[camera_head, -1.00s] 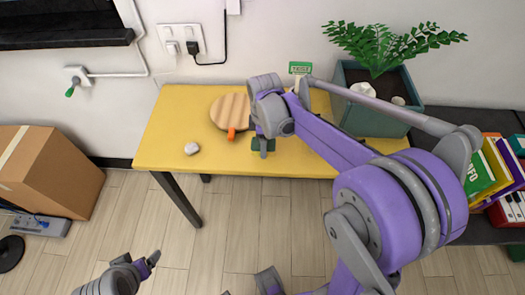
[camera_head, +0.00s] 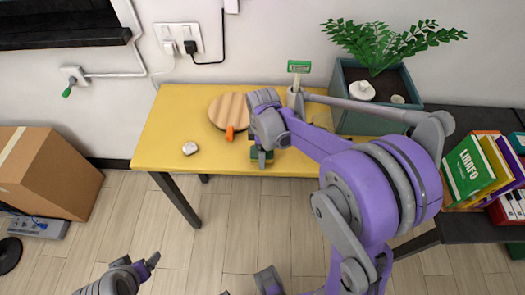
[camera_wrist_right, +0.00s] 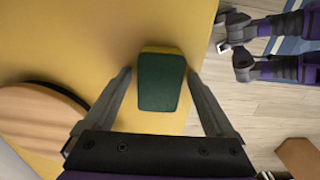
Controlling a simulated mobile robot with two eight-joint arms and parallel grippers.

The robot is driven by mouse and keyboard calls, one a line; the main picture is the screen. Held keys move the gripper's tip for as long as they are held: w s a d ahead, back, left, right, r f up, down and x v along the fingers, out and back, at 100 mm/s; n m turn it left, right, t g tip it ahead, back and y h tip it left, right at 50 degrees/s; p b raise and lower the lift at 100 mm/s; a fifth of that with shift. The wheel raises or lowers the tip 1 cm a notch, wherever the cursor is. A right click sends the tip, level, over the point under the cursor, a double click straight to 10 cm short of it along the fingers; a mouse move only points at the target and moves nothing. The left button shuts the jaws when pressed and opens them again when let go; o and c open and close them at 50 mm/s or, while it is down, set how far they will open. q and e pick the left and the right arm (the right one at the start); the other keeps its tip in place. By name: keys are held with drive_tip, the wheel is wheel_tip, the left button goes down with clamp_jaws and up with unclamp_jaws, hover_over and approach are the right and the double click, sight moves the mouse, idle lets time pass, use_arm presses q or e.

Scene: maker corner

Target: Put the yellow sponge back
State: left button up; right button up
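The yellow sponge (camera_wrist_right: 162,82) has a dark green face turned up and lies close to the yellow table's front edge. In the head view its green part (camera_head: 255,155) shows partly hidden by my right gripper (camera_head: 262,160). In the right wrist view my right gripper (camera_wrist_right: 160,75) is open, with one finger on each side of the sponge and visible gaps between. My left gripper (camera_head: 152,260) is low at the lower left, away from the table; its opening is unclear.
On the yellow table (camera_head: 165,140) are a round wooden board (camera_head: 228,110), an orange object (camera_head: 230,133) at its edge, and a pale stone-like lump (camera_head: 190,148). A planter (camera_head: 350,120) stands at the right. A cardboard box (camera_head: 45,170) is on the floor at left.

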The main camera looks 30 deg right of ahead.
drive_tip(key=shift+r, duration=0.25)
wheel_tip(320, 180, up, 11)
drive_tip(key=p, duration=0.1)
drive_tip(key=s+a+f+m+t, duration=0.2)
drive_tip(key=s+m, duration=0.3)
drive_tip(key=s, duration=0.3)
drive_tip(key=s+a+f+m+t, duration=0.2)
drive_tip(key=s+a+m, duration=0.3)
drive_tip(key=s, duration=0.3)
drive_tip(key=shift+f+m+t, duration=0.3)
drive_tip(key=shift+m+t, duration=0.3)
drive_tip(key=shift+m, duration=0.2)
drive_tip(key=shift+d, duration=0.1)
drive_tip(key=shift+w+r+p, duration=0.25)
drive_tip(key=shift+r+p, duration=0.7)
drive_tip(key=shift+p, duration=0.05)
